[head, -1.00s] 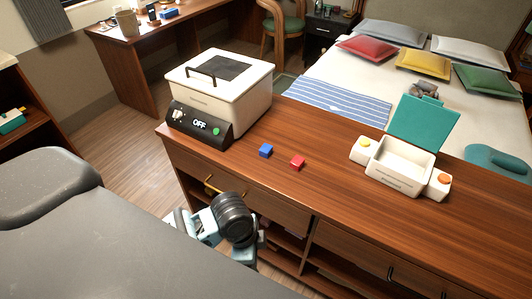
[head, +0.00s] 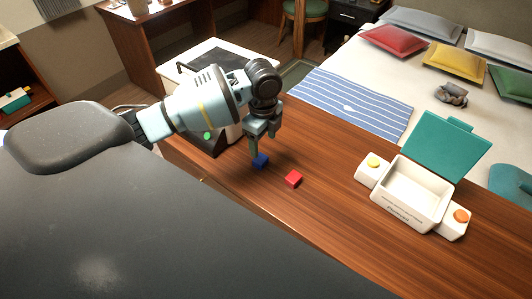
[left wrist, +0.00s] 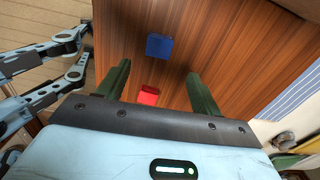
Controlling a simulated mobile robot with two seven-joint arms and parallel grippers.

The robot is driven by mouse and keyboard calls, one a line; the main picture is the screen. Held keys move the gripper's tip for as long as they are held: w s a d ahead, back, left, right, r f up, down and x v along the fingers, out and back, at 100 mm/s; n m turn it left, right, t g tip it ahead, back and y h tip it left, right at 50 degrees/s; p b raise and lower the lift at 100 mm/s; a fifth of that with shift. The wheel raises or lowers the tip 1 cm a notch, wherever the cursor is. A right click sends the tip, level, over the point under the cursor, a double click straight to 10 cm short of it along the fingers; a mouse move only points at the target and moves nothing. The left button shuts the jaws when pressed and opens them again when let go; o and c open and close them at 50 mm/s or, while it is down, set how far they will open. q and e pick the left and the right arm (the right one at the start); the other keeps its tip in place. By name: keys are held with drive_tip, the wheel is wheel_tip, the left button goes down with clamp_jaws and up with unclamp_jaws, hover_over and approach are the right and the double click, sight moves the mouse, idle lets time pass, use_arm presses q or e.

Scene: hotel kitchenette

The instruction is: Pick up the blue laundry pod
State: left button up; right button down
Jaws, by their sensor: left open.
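The blue laundry pod (head: 261,161) is a small cube on the wooden counter; it also shows in the left wrist view (left wrist: 159,45). My left gripper (head: 255,148) points down at the pod from above and partly covers it in the head view. In the left wrist view its two fingers (left wrist: 159,70) stand apart with nothing held. The pod shows just past the fingertips, between their lines; whether a finger touches it I cannot tell. My right gripper is not in view.
A red cube (head: 293,179) lies close to the right of the pod, and shows between the fingers in the left wrist view (left wrist: 148,95). A white box with an open teal lid (head: 440,148) stands to the right. A white appliance (head: 215,50) is behind my arm.

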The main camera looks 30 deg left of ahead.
sight(264, 161)
use_arm(q)
drive_tip(key=shift+s+f, duration=0.2)
drive_tip(key=shift+f, duration=1.25)
drive_tip(key=f, duration=0.5)
drive_tip(key=shift+d, duration=0.25)
drive_tip(key=c, duration=1)
drive_tip(key=shift+c, duration=0.2)
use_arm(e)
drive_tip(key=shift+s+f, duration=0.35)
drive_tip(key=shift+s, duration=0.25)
use_arm(q)
drive_tip(key=shift+r, duration=0.1)
